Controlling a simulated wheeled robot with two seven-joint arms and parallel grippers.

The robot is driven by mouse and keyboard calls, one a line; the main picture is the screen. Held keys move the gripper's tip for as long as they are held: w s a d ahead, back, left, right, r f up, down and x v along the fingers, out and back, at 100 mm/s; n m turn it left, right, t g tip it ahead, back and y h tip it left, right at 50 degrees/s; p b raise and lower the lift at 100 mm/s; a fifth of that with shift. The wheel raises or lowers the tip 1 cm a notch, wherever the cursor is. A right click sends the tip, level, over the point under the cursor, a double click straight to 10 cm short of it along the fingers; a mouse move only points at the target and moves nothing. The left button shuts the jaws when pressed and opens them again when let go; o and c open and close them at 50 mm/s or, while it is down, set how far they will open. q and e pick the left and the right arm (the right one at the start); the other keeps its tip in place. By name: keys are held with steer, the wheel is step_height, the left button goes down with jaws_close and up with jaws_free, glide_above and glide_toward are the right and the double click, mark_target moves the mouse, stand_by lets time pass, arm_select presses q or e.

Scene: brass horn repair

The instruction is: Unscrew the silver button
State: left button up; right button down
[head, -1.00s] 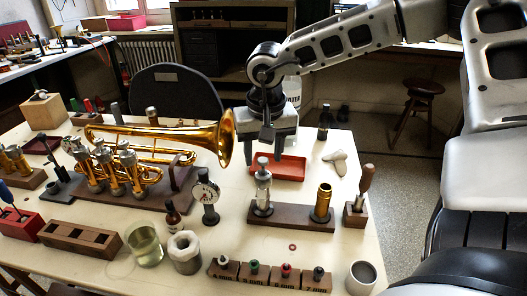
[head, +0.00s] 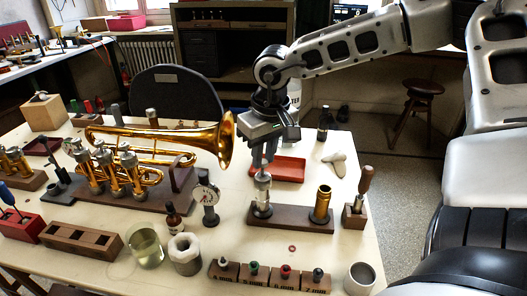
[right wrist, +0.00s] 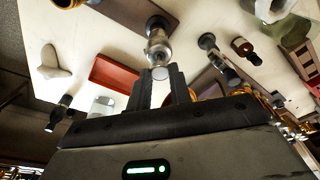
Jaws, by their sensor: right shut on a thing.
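A silver valve (head: 262,192) stands upright on the left end of a low wooden block (head: 291,217). Its silver button is at the top, largely hidden by my fingers in the head view. In the right wrist view the button (right wrist: 160,73) shows as a pale round disc between the fingertips, with the valve (right wrist: 158,46) beyond it. My right gripper (head: 264,163) reaches down from above and is shut on the button; it also shows in the right wrist view (right wrist: 163,82). My left gripper is not in view.
A brass cylinder (head: 321,204) stands on the block's right end. A dial gauge (head: 207,200) and the trumpet (head: 150,150) are to the left. A red tray (head: 291,169) lies behind, and a wooden-handled tool (head: 365,180) stands at right. Table around the small red ring (head: 292,248) is clear.

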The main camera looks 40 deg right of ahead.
steer(key=shift+n, duration=0.3)
steer(key=n, duration=0.3)
steer(key=shift+y, duration=0.3)
steer(key=shift+r+n+p, duration=0.1)
steer(key=shift+n+p, duration=0.25)
steer(key=shift+n, duration=0.15)
steer(key=shift+d+n+p, duration=0.1)
steer(key=shift+n+p, duration=0.5)
steer(key=shift+p, duration=1.6)
steer(key=c, duration=1.2)
jaws_free()
